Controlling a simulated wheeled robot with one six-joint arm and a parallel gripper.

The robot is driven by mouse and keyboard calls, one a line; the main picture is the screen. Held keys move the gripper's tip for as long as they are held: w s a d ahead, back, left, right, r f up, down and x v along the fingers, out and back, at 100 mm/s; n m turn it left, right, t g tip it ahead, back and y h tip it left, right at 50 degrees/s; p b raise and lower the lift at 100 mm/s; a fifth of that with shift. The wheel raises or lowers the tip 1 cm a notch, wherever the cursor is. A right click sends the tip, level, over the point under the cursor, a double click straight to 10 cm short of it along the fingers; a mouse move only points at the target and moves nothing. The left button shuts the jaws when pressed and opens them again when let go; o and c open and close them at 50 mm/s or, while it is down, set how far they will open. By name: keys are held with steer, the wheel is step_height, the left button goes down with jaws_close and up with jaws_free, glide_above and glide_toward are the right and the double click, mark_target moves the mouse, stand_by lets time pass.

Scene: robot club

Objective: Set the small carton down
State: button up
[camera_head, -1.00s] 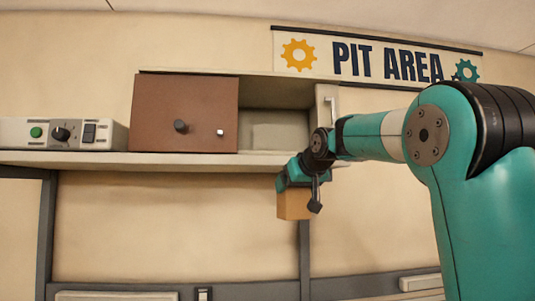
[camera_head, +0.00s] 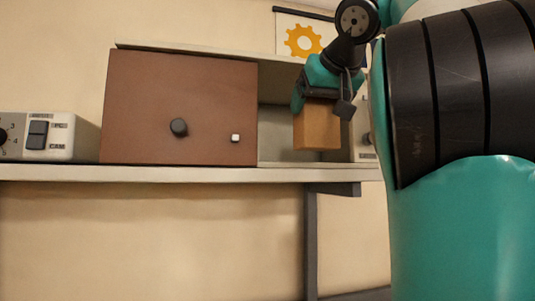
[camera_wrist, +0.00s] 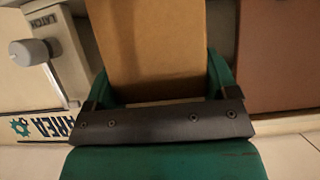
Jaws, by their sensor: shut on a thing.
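The small carton (camera_head: 317,128) is a plain tan-brown box. My gripper (camera_head: 325,92) is shut on its upper part and holds it roughly upright. In the head view the carton hangs in front of the cabinet's open right part (camera_head: 283,135), its lower end above the shelf-edge line. I cannot tell whether any of it is inside the opening. In the wrist view the carton (camera_wrist: 150,40) fills the space between the fingers of my gripper (camera_wrist: 162,82), and its far end runs out of frame.
A brown door panel (camera_head: 150,110) with a dark knob covers the cabinet's left part. A pale shelf (camera_head: 150,173) runs below. A switch box (camera_head: 70,138) stands at left. A latch control with a grey knob (camera_wrist: 35,51) is beside the carton in the wrist view.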

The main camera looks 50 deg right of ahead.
steer(key=w+d, duration=0.3)
steer(key=w, duration=0.2)
steer(key=w+d+f+p, duration=0.1)
steer(key=w+d, duration=0.2)
steer(key=w, duration=0.2)
steer(key=w+d, duration=0.3)
steer(key=w, duration=0.1)
steer(key=shift+w+d+f+p, duration=0.2)
steer(key=shift+w+d+p, duration=0.05)
steer(key=shift+w+p, duration=0.15)
steer(key=shift+w+d+f, duration=0.1)
steer(key=shift+f, duration=0.15)
steer(key=o, duration=1)
